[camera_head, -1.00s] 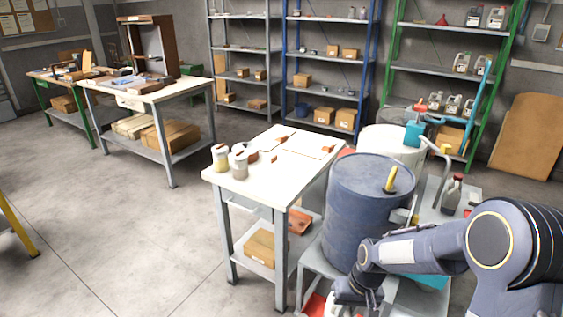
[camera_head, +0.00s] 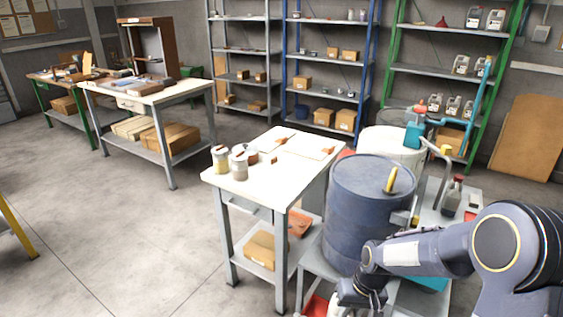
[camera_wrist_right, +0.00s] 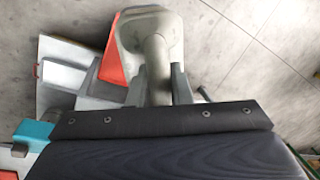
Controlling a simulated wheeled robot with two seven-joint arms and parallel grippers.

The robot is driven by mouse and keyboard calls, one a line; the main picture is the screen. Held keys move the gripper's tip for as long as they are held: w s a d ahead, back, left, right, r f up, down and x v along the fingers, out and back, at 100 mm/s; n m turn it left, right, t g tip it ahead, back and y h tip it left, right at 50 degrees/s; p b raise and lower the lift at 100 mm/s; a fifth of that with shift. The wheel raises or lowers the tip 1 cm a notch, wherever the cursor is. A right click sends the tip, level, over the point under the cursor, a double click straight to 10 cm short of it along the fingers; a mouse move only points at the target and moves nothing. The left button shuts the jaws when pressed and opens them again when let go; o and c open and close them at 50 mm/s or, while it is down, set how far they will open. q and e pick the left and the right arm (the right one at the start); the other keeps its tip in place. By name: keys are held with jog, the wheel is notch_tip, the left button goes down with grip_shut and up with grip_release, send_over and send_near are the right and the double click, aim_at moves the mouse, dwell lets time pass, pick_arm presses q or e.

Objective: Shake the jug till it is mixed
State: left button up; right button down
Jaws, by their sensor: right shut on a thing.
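A pale grey jug (camera_wrist_right: 150,28) shows at the top of the right wrist view, with its handle (camera_wrist_right: 156,68) between my right gripper's fingers (camera_wrist_right: 162,84). My right gripper is shut on the handle. In the head view my right gripper (camera_head: 360,292) is low at the bottom edge, in front of the blue drum. Only a small pale part of the jug shows beside it there, and most of it is hidden or cut off. The liquid inside cannot be seen. My left gripper is not in view.
The blue drum (camera_head: 368,215) stands close behind my right arm. A white-topped table (camera_head: 225,190) with several paint pots is left of it. A bottle (camera_head: 452,197) stands on the grey surface to the right. Open floor (camera_head: 120,245) lies to the left.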

jog(key=shift+a+r, duration=0.2)
jog(key=shift+a, duration=0.6)
jog(key=shift+d+f+b, duration=0.25)
jog(key=shift+d, duration=1)
jog(key=shift+d+f+b, duration=0.25)
jog(key=shift+d, duration=0.95)
